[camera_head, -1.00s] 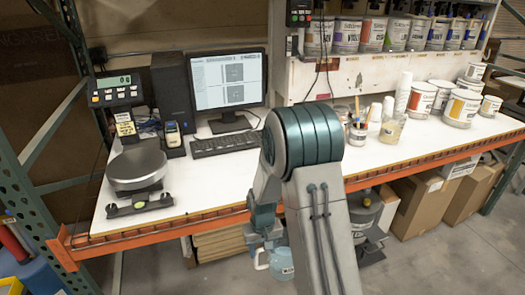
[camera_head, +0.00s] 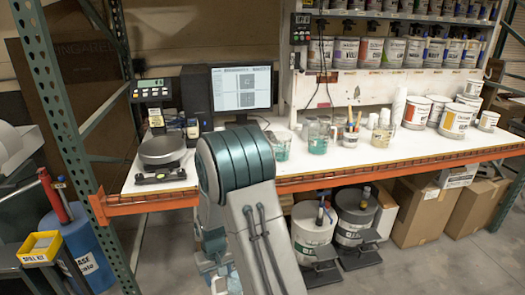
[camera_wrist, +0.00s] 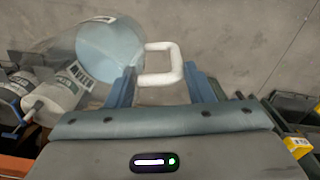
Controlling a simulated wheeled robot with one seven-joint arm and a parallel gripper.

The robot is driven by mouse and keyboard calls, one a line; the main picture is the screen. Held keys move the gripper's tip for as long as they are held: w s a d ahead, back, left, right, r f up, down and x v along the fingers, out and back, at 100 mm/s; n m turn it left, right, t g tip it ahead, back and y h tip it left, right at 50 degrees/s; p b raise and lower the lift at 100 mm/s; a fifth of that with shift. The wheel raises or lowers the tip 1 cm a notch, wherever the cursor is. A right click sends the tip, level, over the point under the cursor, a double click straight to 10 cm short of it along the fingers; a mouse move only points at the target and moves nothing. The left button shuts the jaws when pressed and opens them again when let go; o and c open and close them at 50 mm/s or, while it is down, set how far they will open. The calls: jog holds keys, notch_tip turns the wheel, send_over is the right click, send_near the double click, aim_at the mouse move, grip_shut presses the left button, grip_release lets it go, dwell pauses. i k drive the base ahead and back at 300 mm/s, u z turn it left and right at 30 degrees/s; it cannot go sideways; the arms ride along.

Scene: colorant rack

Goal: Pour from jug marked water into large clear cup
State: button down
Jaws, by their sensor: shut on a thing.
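A clear jug (camera_wrist: 112,48) with pale blue inside and a dark-lettered label fills the upper left of the wrist view. Its white handle (camera_wrist: 152,80) is between the fingers of my gripper (camera_wrist: 162,86), which is shut on it. In the head view the jug (camera_head: 218,268) is low in front of the bench, partly hidden by my arm. Two clear cups with teal liquid stand on the bench: one nearer (camera_head: 281,147) and one to its right (camera_head: 318,139). A clear cup (camera_head: 381,136) stands farther right. I cannot tell which is the task's large cup.
The white bench (camera_head: 345,155) has an orange front beam (camera_head: 400,166). A scale (camera_head: 162,150), keyboard and monitor (camera_head: 241,88) stand at left, paint cans (camera_head: 455,120) at right. Drums (camera_head: 313,232) and boxes (camera_head: 422,210) are under the bench. A blue barrel (camera_head: 85,255) stands at left.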

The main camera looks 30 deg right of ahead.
aim_at(281, 141)
jog(key=z, duration=0.65)
jog(key=i, duration=0.65)
jog(key=z, duration=0.7)
